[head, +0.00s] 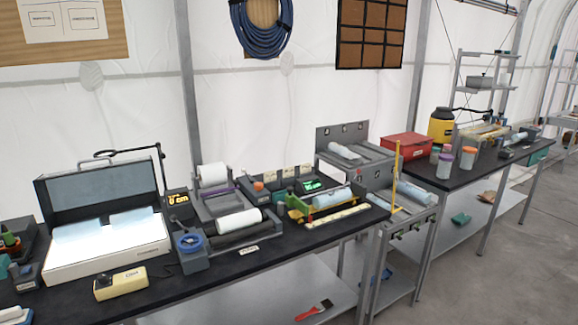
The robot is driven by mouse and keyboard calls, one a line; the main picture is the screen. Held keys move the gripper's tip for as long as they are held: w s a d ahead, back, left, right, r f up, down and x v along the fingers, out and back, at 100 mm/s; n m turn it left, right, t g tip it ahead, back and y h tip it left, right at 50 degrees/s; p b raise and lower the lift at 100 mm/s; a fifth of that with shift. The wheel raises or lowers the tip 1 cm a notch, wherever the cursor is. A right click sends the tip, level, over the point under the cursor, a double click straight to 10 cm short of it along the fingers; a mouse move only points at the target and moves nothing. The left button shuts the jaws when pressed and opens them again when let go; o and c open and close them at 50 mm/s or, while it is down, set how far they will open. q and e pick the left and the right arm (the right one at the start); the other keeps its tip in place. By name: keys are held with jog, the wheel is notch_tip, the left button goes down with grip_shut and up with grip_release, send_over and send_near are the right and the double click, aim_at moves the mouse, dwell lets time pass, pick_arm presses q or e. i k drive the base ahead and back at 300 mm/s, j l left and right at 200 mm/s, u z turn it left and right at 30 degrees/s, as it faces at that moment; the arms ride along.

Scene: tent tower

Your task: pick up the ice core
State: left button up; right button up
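Several pale cylinders could be the ice core, and I cannot tell for certain which one is meant. One pale blue cylinder (332,200) lies on its side in a cradle with a yellow and green front part (303,213), right of the middle of the near bench. Another pale cylinder (343,151) lies on top of a grey slotted rack (380,157) behind it. Neither my left nor my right gripper is in view.
The near black bench (290,252) is crowded. It carries a lit white light box (108,262), a yellow handheld device (120,284), white rolls (238,221) and a small green display (313,185). A red box (407,146) stands on the far bench. The floor (480,285) at right is clear.

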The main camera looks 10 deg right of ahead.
aim_at(92, 228)
jog(key=i+l+u, duration=0.25)
jog(key=i, duration=0.2)
jog(key=i+l+u, duration=0.25)
jog(key=i, duration=0.2)
